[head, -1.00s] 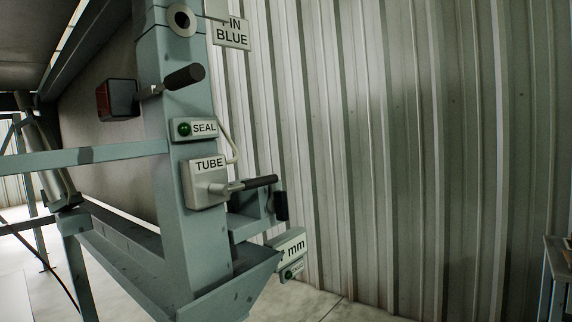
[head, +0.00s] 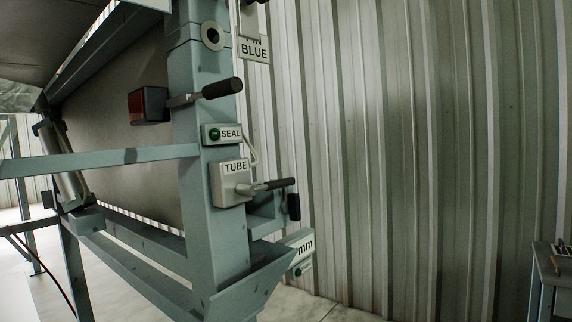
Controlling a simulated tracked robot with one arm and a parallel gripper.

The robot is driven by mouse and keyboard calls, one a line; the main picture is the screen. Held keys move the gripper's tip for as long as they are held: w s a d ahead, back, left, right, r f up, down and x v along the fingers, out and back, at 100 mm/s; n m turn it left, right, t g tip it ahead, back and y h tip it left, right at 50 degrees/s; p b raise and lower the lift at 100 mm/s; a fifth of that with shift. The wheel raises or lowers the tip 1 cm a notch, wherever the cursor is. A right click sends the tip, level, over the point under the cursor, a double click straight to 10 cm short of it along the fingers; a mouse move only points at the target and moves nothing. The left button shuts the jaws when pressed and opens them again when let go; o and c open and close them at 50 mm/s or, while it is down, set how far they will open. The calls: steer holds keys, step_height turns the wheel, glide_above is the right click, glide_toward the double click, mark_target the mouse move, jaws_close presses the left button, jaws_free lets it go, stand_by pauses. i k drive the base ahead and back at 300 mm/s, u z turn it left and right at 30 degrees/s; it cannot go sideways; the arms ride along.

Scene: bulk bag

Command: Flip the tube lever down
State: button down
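The tube lever (head: 275,184) sticks out to the right from a pale box labelled TUBE (head: 230,185), with a dark grip at its end. It points right and tilts slightly up. The box is fixed to a blue-grey steel post (head: 205,225). My gripper does not show in the head view, so its state and its place relative to the lever are hidden.
A mm display (head: 301,247) sits below right. A table (head: 550,275) stands far right. Corrugated wall (head: 420,150) lies behind.

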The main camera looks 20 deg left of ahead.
mark_target(251, 189)
steer(key=u, duration=0.05)
steer(key=i, duration=0.95)
steer(key=z, duration=0.1)
